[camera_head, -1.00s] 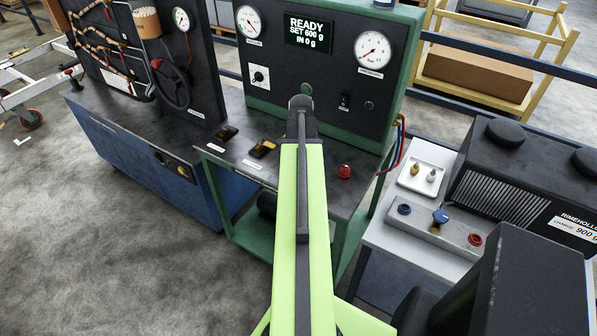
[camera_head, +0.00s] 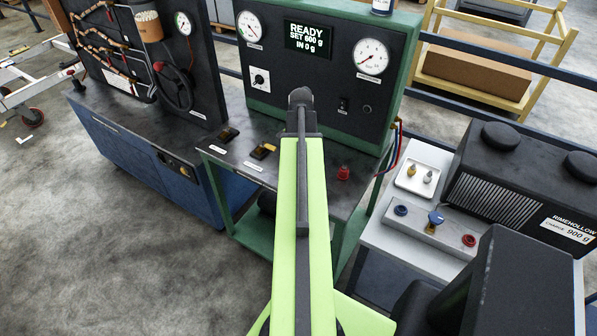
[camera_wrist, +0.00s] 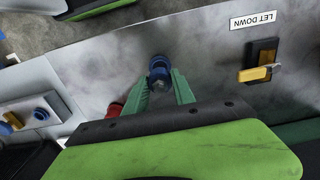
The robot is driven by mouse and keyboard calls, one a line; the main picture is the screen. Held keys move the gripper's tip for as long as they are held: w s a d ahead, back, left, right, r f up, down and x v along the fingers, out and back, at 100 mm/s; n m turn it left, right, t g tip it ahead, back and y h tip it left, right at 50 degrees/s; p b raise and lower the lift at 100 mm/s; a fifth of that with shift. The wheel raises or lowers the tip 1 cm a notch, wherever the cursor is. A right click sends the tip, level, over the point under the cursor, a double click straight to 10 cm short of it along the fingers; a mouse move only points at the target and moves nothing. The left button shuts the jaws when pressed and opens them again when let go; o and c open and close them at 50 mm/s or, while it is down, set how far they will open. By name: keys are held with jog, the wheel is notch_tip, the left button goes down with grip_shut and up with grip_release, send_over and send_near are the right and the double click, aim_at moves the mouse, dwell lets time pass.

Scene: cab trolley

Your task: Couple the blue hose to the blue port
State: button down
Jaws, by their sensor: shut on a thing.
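The blue hose coupling (camera_wrist: 159,70) is between the green fingertips of my gripper (camera_wrist: 162,88) in the wrist view. The gripper is shut on it, above the grey worktop. In the head view my own arm hides the gripper and this coupling. The blue port (camera_head: 401,210) is on a light block on the white stand at the right. It also shows at the left of the wrist view (camera_wrist: 41,114), well apart from the gripper.
A red coupling (camera_head: 343,173) stands on the worktop close by. On the block are a blue-handled valve (camera_head: 436,217) and a red port (camera_head: 469,240). A white tray (camera_head: 410,188) with two small fittings lies behind. A dark finned unit (camera_head: 520,180) borders the block.

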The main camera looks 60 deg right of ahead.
jog(key=shift+r+p, duration=0.85)
jog(key=shift+r, duration=0.15)
jog(key=shift+f, duration=0.1)
